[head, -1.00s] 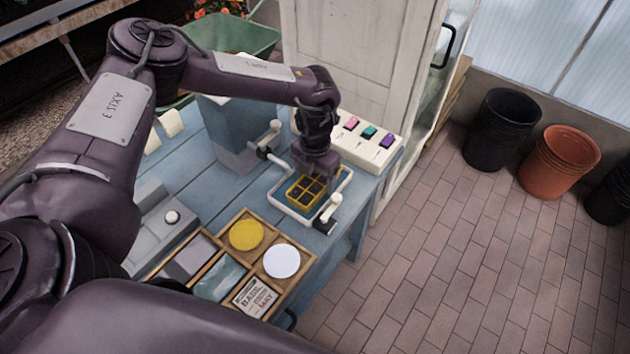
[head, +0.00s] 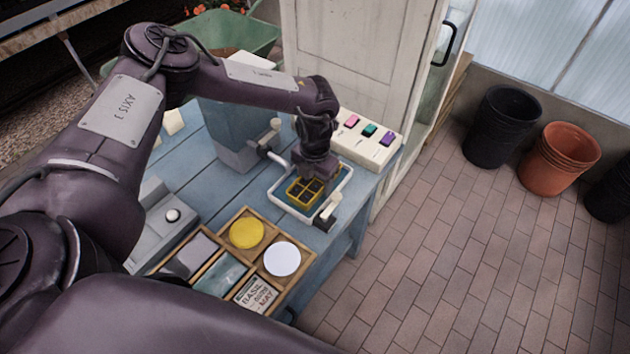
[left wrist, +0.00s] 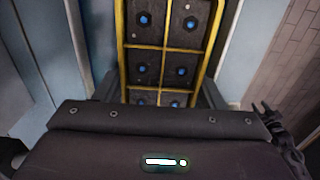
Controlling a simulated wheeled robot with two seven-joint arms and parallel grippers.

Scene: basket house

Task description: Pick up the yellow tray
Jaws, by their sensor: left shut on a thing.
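The yellow tray (head: 304,191) is a small frame divided into several dark cells. It sits in or just above a white-rimmed basin (head: 334,203) on the blue table. My left gripper (head: 316,174) is over its far end, pointing down, shut on the tray. In the left wrist view the yellow tray (left wrist: 164,48) runs up from between the fingers, and its dark cells have blue centres. Whether the tray touches the basin floor I cannot tell. My right gripper is not in view.
A white panel with pink, teal and purple buttons (head: 369,130) stands behind the basin. A wooden box (head: 255,212) holds a yellow disc, a white disc and a seed packet. A blue-grey block (head: 222,125) stands to the left.

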